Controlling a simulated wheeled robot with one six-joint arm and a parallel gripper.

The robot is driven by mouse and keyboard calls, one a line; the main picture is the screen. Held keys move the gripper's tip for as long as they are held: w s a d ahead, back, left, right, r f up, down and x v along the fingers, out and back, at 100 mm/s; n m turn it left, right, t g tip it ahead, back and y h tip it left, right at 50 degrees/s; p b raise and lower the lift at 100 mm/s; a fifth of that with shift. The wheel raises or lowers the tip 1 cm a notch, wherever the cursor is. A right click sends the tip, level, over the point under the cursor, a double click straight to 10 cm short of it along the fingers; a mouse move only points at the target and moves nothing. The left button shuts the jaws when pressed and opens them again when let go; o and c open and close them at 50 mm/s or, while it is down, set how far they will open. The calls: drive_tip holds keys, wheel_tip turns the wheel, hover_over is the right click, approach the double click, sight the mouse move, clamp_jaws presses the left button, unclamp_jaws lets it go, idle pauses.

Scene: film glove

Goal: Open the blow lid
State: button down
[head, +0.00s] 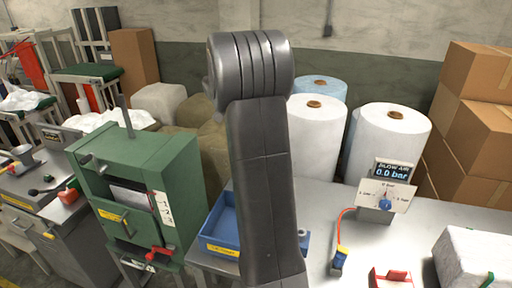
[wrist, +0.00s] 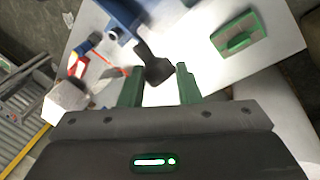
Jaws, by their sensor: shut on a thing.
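In the wrist view, my gripper (wrist: 159,68) has its two green fingers on either side of a dark, flared tab (wrist: 152,62). It is shut on this tab. The tab joins a blue body (wrist: 118,14) at the upper edge of the picture; I cannot tell for sure that this is the blow lid. In the head view my arm hides the gripper and tab, and only a small blue part (head: 305,243) shows beside the arm. A blow air unit (head: 384,193) with a dial and a display reading 0.0 bar stands on the white table.
A red hose (head: 341,222) runs to a blue and yellow piece (head: 338,259) on the table. A blue tray (head: 222,222) lies left of my arm. A green cabinet (head: 140,185) stands farther left. White rolls (head: 393,140) stand behind. A green pad (wrist: 236,36) lies on the table.

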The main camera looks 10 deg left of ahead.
drive_tip(key=shift+a+f, duration=0.1)
drive_tip(key=shift+f, duration=0.3)
drive_tip(key=c, duration=1.5)
unclamp_jaws()
drive_tip(key=o, duration=0.4)
drive_tip(key=shift+a, duration=0.15)
drive_tip(key=shift+w+a+f, duration=0.1)
drive_tip(key=shift+w, duration=0.15)
drive_tip(key=shift+s+r, duration=0.15)
drive_tip(key=shift+r, duration=0.45)
drive_tip(key=b+v, duration=0.1)
drive_tip(key=v, duration=1.2)
drive_tip(key=p+x, duration=0.1)
drive_tip(key=x, duration=1.2)
drive_tip(key=shift+d+f, duration=0.2)
drive_tip(key=shift+f, duration=0.15)
